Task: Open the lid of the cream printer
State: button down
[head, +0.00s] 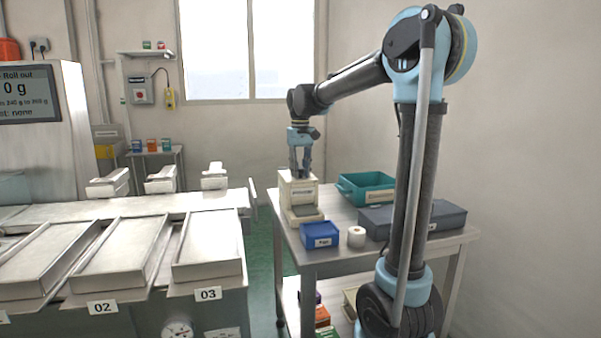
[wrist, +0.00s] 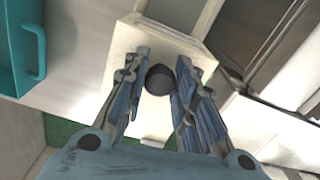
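The cream printer (head: 299,190) stands upright at the left end of the grey table, and its lid looks shut. My gripper (head: 300,175) points down at the top of the printer. In the wrist view the printer's top (wrist: 160,38) is below my gripper (wrist: 161,62). A dark round knob (wrist: 159,80) shows on it between my two fingers. The fingers stand apart, one on each side of the knob and very close to it. I cannot tell whether they touch it.
On the table are a blue bin (head: 320,236), a white roll (head: 356,237), a teal crate (head: 350,196) and a grey case (head: 440,217). The teal crate also shows in the wrist view (wrist: 38,48). A machine with trays (head: 120,250) stands to the left.

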jog(key=shift+w+r, duration=0.1)
jog(key=shift+w+r, duration=0.25)
jog(key=shift+r, duration=0.5)
jog(key=w+a+r, duration=0.2)
jog(key=w+r, duration=0.2)
jog(key=w, duration=0.4)
jog(key=w+a+r, duration=0.2)
jog(key=w+r, duration=0.2)
jog(key=w, duration=0.3)
jog(key=shift+w+a, duration=0.15)
jog(key=shift+w, duration=0.25)
jog(key=shift+w+f, duration=0.1)
dwell(1.1)
jog(key=c, duration=1.3)
grip_release()
